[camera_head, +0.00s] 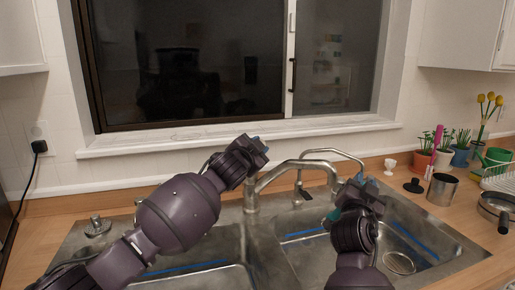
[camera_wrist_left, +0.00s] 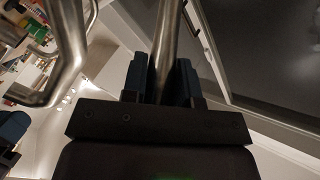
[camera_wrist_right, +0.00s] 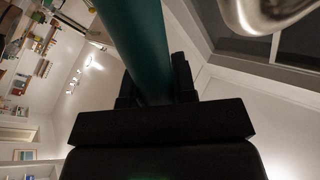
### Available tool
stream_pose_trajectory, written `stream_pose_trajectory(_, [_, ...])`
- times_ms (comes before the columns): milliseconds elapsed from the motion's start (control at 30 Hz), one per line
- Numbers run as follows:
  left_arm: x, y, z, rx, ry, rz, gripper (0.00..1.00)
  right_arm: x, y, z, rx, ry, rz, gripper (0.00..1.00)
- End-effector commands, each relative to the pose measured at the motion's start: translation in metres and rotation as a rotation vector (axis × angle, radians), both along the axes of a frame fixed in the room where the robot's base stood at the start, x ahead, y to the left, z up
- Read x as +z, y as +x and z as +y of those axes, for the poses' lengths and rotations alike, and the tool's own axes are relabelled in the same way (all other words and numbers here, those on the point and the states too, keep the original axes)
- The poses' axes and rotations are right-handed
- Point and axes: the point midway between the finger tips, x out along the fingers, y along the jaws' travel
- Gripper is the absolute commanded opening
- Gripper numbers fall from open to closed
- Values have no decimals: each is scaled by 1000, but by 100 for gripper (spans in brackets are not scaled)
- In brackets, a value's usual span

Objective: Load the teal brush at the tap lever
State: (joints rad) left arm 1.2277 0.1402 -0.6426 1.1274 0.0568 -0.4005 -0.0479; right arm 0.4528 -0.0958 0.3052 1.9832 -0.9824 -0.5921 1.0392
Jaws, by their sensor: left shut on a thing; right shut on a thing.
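My left gripper (camera_head: 260,147) is up beside the main tap (camera_head: 292,172), behind the sink. In the left wrist view its two blue-tipped fingers (camera_wrist_left: 161,82) are shut on a straight metal bar (camera_wrist_left: 168,38), which looks like the tap lever. In the head view the arm and wrist hide that lever. My right gripper (camera_head: 366,186) is over the right basin, right of the spout's end. In the right wrist view it is shut on the thick handle of the teal brush (camera_wrist_right: 138,42). The brush head is not clearly visible. I cannot tell whether water runs.
The metal sink (camera_head: 440,240) has two basins, with a ring-shaped drain (camera_head: 399,262) on the right. A thinner second tap (camera_head: 346,154) stands behind. A metal cup (camera_head: 442,189), a black stopper (camera_head: 414,186) and potted plants stand on the right counter.

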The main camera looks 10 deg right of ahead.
Motion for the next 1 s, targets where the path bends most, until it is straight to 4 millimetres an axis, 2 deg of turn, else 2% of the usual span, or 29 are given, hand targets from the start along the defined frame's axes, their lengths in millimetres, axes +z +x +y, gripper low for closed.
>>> stream_pose_trajectory(400, [8,7,1,2,-7,108,0,0,0,0,0,0,0,2])
stream_pose_trajectory(767, [8,7,1,2,-8,121,0,0,0,0,0,0,0,2])
stream_pose_trajectory(800, [8,7,1,1,-8,120,33,0,0,0,0,0,0,2])
stream_pose_trajectory(933, [8,7,1,1,-8,120,53,0,0,0,0,0,0,2])
stream_pose_trajectory(1000, [8,7,1,1,-8,120,53,0,0,0,0,0,0,2])
